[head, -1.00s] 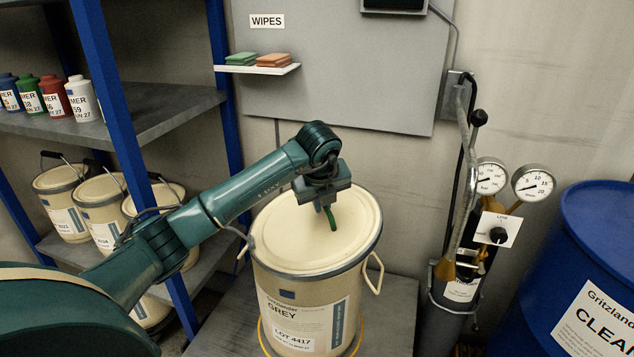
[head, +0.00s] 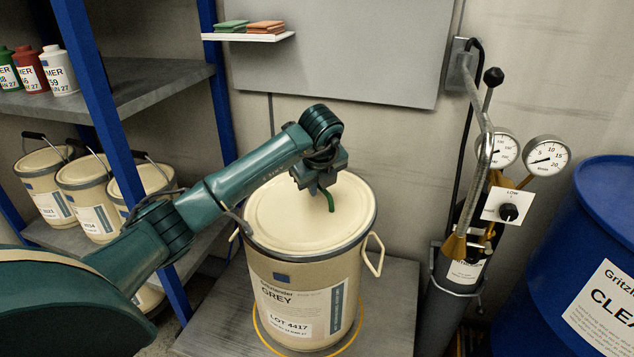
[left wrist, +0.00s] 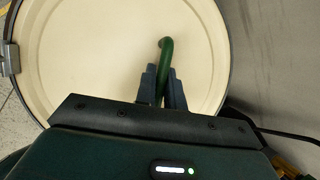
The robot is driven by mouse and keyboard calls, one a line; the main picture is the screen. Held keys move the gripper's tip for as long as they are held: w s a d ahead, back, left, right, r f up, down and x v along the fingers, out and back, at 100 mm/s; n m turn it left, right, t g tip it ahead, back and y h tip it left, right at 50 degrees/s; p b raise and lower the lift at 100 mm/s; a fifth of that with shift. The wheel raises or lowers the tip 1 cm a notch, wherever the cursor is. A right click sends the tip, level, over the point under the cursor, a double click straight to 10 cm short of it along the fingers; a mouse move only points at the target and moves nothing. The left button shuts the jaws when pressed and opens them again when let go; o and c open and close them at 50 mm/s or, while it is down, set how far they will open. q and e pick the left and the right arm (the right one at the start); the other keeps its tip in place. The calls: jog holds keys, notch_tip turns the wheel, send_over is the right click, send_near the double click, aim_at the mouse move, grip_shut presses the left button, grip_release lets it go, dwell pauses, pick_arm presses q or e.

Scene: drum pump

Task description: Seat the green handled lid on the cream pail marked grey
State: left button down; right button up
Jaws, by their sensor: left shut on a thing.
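The cream pail (head: 262,290) marked GREY stands upright on a grey platform. The cream lid (head: 285,215) lies over its mouth, inside a dark grey rim; it also fills much of the left wrist view (left wrist: 90,75). I cannot tell whether it is fully pressed down. The lid's green handle (head: 331,203) rises off-centre. My left gripper (head: 322,187) is above the lid, shut on this handle. In the left wrist view the handle (left wrist: 166,55) passes between both fingers (left wrist: 162,88). My right gripper is not in view.
A valve post with gauges (head: 546,155) and a blue drum (head: 610,230) stand to the right. A blue-framed shelf (head: 105,100) with several smaller pails (head: 90,190) is at the left, behind my left arm. A wire bail (head: 374,260) sticks out at the pail's right.

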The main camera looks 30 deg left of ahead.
pick_arm(q)
jog(key=shift+s+a+f, duration=0.15)
jog(key=shift+f, duration=0.25)
jog(key=shift+s+a+f, duration=0.1)
jog(key=shift+s+a, duration=0.15)
jog(key=shift+a, duration=0.25)
dwell(1.2)
jog(key=shift+r, duration=0.2)
jog(key=shift+r+p, duration=0.45)
jog(key=shift+r, duration=0.25)
dwell(0.3)
jog(key=shift+s+a, duration=0.15)
jog(key=shift+s, duration=0.05)
dwell(0.3)
jog(key=shift+f+b, duration=0.6)
jog(key=shift+f, duration=0.25)
dwell(0.4)
jog(key=shift+r, duration=0.3)
jog(key=shift+r+p, duration=0.55)
jog(key=shift+r, duration=0.05)
